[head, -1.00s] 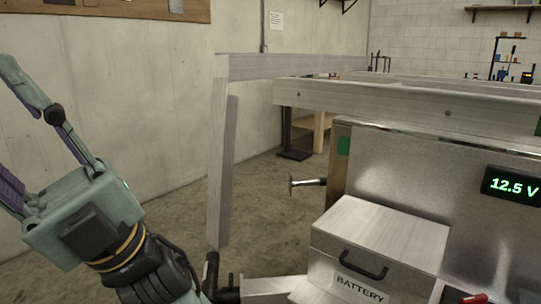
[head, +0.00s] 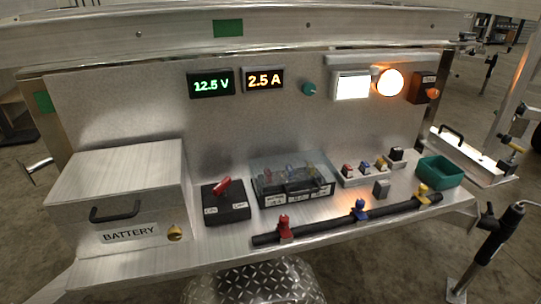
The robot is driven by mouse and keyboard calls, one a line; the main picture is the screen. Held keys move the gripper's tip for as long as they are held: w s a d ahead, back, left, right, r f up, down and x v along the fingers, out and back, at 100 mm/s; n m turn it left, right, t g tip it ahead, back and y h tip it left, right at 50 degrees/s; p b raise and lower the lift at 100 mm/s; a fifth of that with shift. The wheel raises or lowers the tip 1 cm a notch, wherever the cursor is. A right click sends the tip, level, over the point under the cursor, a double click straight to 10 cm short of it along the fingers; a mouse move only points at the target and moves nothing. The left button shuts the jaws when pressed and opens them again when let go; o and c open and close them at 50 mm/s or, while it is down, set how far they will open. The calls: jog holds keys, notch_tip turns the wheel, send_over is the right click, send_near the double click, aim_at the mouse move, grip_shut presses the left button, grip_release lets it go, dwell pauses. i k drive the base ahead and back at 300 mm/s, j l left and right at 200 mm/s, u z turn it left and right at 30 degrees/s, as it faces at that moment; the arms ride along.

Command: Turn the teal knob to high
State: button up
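The teal knob (head: 309,89) is small and round. It sits on the upright metal panel (head: 130,115) in the head view, right of the amber 2.5 A display (head: 264,79) and left of a lit white panel light (head: 351,86). Its pointer and any scale marks are too small to read. My gripper is not in the present head view.
A battery box (head: 118,185) stands at the shelf's left. A red-levered switch (head: 224,200), a clear-covered block (head: 291,180), a black bar with coloured clamps (head: 345,219) and a teal tray (head: 440,171) share the shelf. A glowing round lamp (head: 390,82) is right of the knob.

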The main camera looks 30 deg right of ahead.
aim_at(309, 89)
jog(key=l+z, duration=0.35)
jog(key=k+l+z, duration=0.1)
jog(key=l+z, duration=0.6)
jog(key=i+l, duration=0.05)
jog(key=l, duration=0.05)
